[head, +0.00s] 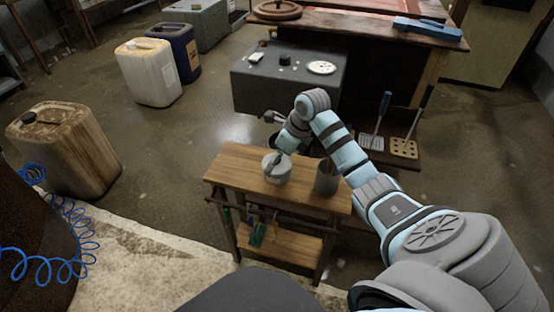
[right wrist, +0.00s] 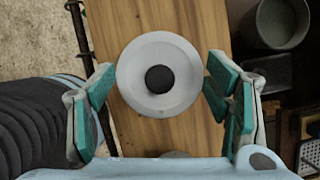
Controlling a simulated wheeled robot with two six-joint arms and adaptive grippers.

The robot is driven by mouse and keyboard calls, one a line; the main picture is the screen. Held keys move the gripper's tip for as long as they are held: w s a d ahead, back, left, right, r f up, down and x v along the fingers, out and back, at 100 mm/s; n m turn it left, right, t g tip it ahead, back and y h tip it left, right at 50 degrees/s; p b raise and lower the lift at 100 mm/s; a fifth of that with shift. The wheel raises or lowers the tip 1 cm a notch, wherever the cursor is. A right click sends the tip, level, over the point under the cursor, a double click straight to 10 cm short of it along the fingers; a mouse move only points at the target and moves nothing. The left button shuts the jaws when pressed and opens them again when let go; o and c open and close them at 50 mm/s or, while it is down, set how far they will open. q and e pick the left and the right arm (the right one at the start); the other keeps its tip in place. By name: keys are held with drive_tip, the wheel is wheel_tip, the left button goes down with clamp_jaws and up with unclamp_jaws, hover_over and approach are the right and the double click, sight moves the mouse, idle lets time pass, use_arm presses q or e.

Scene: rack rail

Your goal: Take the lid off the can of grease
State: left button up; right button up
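The can of grease (head: 276,174) is a short pale grey can standing upright on the small wooden bench. Its round pale lid (right wrist: 135,84) with a black knob (right wrist: 160,79) is seen from above in the right wrist view, and it hides the can's body there. My right gripper (right wrist: 161,80) is open, with teal-padded fingers on either side of the lid and gaps to it. In the head view, my right gripper (head: 279,160) is over the can and partly covers its top. My left gripper is not in view.
The bench (head: 236,163) also bears a darker grey open pot (head: 327,180), right of the can. The bench's left part is bare.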

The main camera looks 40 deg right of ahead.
drive_tip(key=c, duration=0.6)
drive_tip(key=shift+s+a, duration=0.1)
drive_tip(key=shift+s, duration=0.05)
drive_tip(key=shift+c, duration=1.2)
